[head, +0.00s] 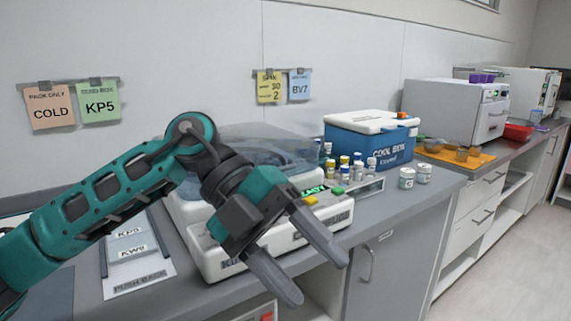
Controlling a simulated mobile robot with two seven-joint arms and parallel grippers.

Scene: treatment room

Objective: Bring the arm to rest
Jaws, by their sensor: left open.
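My left arm comes in from the left, and its gripper (309,272) hangs in front of the counter's front edge, pointing down and to the right. Its two grey fingers are apart with nothing between them. Behind it stands a white machine (335,214) with a clear lid, a lit green display and coloured buttons. The gripper and wrist hide part of this machine. My right gripper is not in view.
A blue cool box (370,143) with a white lid stands behind several small vials. Two white jars (407,178) stand near the front edge. A labelled sheet (135,250) lies left of the machine. An orange mat (470,160) lies farther right.

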